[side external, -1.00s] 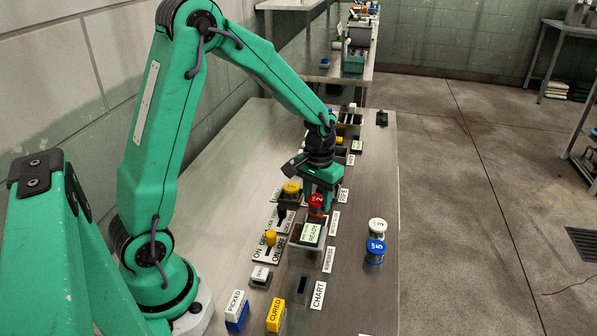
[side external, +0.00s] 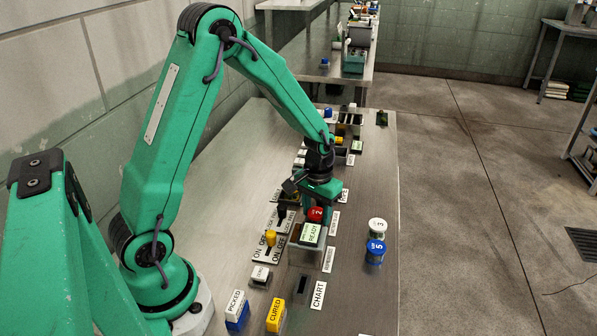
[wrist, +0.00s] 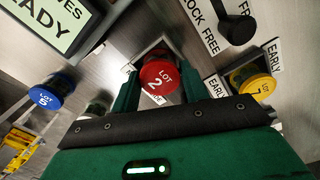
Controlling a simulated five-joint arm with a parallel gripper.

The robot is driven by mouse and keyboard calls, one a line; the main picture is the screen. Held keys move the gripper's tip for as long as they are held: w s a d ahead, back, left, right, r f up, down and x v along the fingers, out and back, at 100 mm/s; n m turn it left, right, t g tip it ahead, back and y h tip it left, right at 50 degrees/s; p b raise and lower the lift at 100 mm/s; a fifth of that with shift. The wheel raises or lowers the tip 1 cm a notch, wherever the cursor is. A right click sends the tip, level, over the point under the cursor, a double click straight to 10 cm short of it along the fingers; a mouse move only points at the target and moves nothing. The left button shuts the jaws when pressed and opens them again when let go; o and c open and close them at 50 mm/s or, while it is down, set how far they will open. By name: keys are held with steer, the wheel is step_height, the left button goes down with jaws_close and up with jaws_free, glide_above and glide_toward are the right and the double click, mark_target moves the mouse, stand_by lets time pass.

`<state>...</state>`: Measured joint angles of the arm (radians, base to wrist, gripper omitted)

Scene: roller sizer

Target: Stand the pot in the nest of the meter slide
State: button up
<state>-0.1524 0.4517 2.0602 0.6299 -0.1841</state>
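A pot with a red lid marked LOT 2 (wrist: 162,82) sits between the two fingers of my gripper (wrist: 163,92) in the wrist view. My gripper is shut on it. In the side external view the red-lidded pot (side external: 315,214) shows below my gripper (side external: 318,205), just behind the box with the READY screen (side external: 311,234). In the wrist view, a pale square-edged frame (wrist: 150,48) shows behind the pot. I cannot tell whether it is the meter slide's nest, or whether the pot touches anything below.
Pots with blue (side external: 376,247) and white (side external: 377,226) lids stand at the bench's right. A yellow-lidded pot (wrist: 252,82) is near my gripper. A yellow-handled ON/OFF switch (side external: 270,238), a CURED block (side external: 276,315) and a PICKED block (side external: 236,310) are nearer the camera.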

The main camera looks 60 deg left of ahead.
mark_target(316, 212)
steer(key=shift+o, duration=1.3)
steer(key=shift+r, duration=0.15)
step_height(316, 212, up, 12)
steer(key=s+d+r+m+t, duration=0.2)
steer(key=s+r, duration=0.3)
steer(key=s, duration=0.3)
steer(key=s+d+r+m+t, duration=0.1)
steer(key=s+d+r+t, duration=0.2)
steer(key=s, duration=0.6)
step_height(316, 212, up, 2)
steer(key=shift+d+r+m+t, duration=0.1)
steer(key=shift+d+m+t, duration=0.2)
steer(key=shift+d+m, duration=0.15)
